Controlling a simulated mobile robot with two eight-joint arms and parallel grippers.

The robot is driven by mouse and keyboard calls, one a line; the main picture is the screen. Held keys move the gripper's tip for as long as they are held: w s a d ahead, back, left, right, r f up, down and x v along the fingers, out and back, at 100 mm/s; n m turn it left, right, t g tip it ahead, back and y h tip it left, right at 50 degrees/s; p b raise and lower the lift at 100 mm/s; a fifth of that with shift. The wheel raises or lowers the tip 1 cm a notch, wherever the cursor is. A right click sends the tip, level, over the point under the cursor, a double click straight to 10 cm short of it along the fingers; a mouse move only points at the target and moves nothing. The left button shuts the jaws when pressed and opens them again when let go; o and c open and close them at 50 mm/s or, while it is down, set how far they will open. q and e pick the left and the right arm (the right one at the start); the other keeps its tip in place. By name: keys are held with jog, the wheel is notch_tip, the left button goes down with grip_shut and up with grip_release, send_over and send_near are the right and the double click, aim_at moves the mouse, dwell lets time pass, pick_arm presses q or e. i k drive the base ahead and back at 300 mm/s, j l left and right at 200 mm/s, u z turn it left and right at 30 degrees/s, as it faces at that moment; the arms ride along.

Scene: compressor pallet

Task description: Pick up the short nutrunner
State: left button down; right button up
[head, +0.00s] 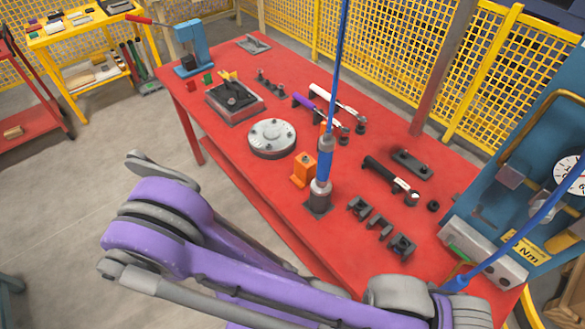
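An upright blue and grey tool (324,170), which looks like a nutrunner, stands on a small dark base (318,206) near the front edge of the red table (232,163). A blue hose (339,60) rises from its top. I cannot tell whether it is the short one. A second blue hose (510,246) comes down at the lower right, ending in a blue fitting (456,284) beside my purple arm; what lies below is hidden. My purple and grey arm crosses the bottom of the view. Neither of my grippers shows.
An orange block (303,169) and a round grey flange (272,138) stand left of the tool. Dark clamp blocks (379,224) and a black-handled wrench (387,177) lie to its right. A blue gauge stand (540,180) bounds the right. Yellow mesh fencing (400,50) runs behind.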

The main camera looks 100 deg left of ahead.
aim_at(321, 185)
jog(key=u, duration=0.45)
jog(key=j+u, duration=0.1)
jog(key=u, duration=0.85)
jog(key=j+u, duration=0.1)
jog(key=u, duration=1.25)
jog(key=i+u, duration=0.1)
jog(key=u, duration=0.4)
